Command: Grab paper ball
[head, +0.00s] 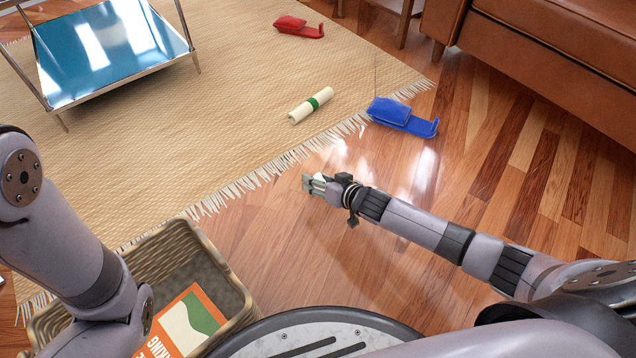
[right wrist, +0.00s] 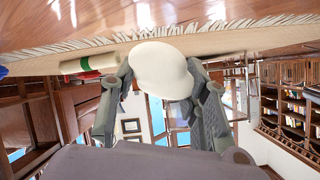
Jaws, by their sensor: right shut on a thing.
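The white paper ball (right wrist: 163,70) sits between the two fingers of my right gripper (right wrist: 165,82) in the right wrist view. The gripper is shut on it. In the head view my right gripper (head: 314,186) is over the wood floor, in front of the rug's fringe, and the ball is mostly hidden by the fingers. My left arm comes in at the left over the basket, and its gripper is out of sight.
A wicker basket (head: 236,290) with an orange magazine (head: 183,322) stands at lower left. On the rug (head: 235,110) lie a green-banded paper roll (head: 300,112) and a red object (head: 290,23). A blue object (head: 393,112) lies at its edge. A glass-topped table (head: 110,50) and leather sofa (head: 560,45) stand beyond.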

